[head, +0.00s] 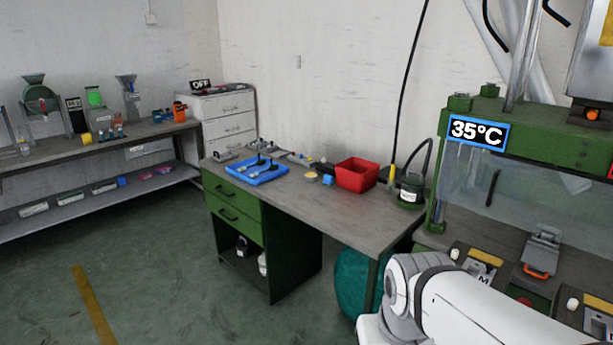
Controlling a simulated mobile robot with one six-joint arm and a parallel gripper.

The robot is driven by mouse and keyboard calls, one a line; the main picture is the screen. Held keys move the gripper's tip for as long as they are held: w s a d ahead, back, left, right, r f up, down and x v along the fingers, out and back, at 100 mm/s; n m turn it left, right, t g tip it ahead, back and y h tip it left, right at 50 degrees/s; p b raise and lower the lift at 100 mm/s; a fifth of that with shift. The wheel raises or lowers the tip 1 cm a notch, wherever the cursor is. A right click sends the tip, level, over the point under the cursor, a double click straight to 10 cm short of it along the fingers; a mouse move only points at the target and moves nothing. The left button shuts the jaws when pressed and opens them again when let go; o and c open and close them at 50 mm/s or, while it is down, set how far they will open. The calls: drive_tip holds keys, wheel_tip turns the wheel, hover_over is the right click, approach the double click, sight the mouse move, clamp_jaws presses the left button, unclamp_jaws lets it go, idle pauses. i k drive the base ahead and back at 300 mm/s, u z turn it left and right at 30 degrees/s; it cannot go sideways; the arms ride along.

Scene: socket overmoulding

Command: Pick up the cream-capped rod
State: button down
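I cannot pick out the cream-capped rod with certainty at this size. Small pale-capped pieces stand on the green machine's front, one at its left (454,254) and one farther right (573,304). A blue tray (243,178) on the workbench holds dark, thin items too small to make out. My white arm crosses the lower right of the head view, in front of the machine. My gripper is outside the view, so whether it holds anything is hidden.
The workbench (345,212) has a clear front strip. A red bin (356,174), a dark green can (411,190) and a yellow-handled item (392,176) stand toward its back right. The green machine (470,108) reads 35°C. Shelving (80,160) stands left; the floor between is open.

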sight(572, 304)
drive_tip(key=z, duration=0.15)
drive_tip(key=i, duration=0.7)
drive_tip(key=u, duration=0.25)
